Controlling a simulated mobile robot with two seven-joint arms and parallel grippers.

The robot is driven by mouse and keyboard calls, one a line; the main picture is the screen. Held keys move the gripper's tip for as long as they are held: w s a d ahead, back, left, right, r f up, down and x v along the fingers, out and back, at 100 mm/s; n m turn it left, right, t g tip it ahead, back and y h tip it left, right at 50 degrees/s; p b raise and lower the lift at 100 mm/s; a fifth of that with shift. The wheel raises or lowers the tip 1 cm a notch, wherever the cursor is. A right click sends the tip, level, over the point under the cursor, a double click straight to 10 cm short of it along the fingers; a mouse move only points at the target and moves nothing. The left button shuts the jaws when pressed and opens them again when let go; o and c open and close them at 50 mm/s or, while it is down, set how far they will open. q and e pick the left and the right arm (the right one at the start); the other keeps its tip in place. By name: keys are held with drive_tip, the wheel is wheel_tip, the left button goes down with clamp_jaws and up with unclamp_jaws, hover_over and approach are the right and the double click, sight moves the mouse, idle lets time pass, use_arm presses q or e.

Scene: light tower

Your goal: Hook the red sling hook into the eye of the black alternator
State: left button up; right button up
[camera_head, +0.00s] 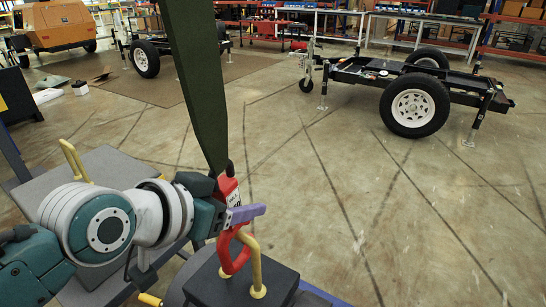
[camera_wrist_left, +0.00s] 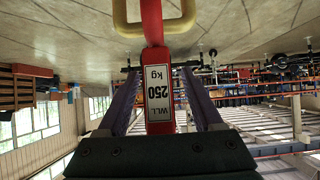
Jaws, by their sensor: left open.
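The red sling hook (camera_head: 232,258) hangs from a dark green sling (camera_head: 200,75) in the head view. The black alternator (camera_head: 225,290) is below it, with a yellow eye (camera_head: 257,268) on top. The hook's curved lower part overlaps the eye; I cannot tell whether it passes through. My left gripper (camera_head: 242,213) is open beside the hook's upper part, its purple fingers on either side. In the left wrist view the hook's labelled shank (camera_wrist_left: 159,95) stands between the apart fingers and crosses the yellow eye (camera_wrist_left: 125,25). My right gripper is not in view.
A grey-topped surface with a yellow handle (camera_head: 73,160) is at the left, behind my left arm. A wheeled trailer chassis (camera_head: 413,105) stands at the back right and an orange machine (camera_head: 55,27) at the back left.

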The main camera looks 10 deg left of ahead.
use_arm(q)
drive_tip(key=shift+s+f, duration=0.1)
drive_tip(key=shift+f, duration=0.05)
drive_tip(key=s+a+r+n+g+y+p, duration=0.15)
drive_tip(key=s+r+p, duration=0.25)
drive_tip(key=s, duration=0.5)
drive_tip(key=s+a+r+g+y+p, duration=0.1)
drive_tip(key=s+a+r+g+p, duration=0.15)
drive_tip(key=s+r, duration=0.45)
drive_tip(key=s+a+r+n+g+y+p, duration=0.1)
drive_tip(key=s+r+g+p, duration=0.3)
drive_tip(key=s, duration=0.7)
wheel_tip(320, 180, up, 34)
drive_tip(key=w+t+p, duration=0.1)
drive_tip(key=p, duration=3.6)
drive_tip(key=shift+a+r, duration=0.15)
drive_tip(key=shift+m, duration=0.25)
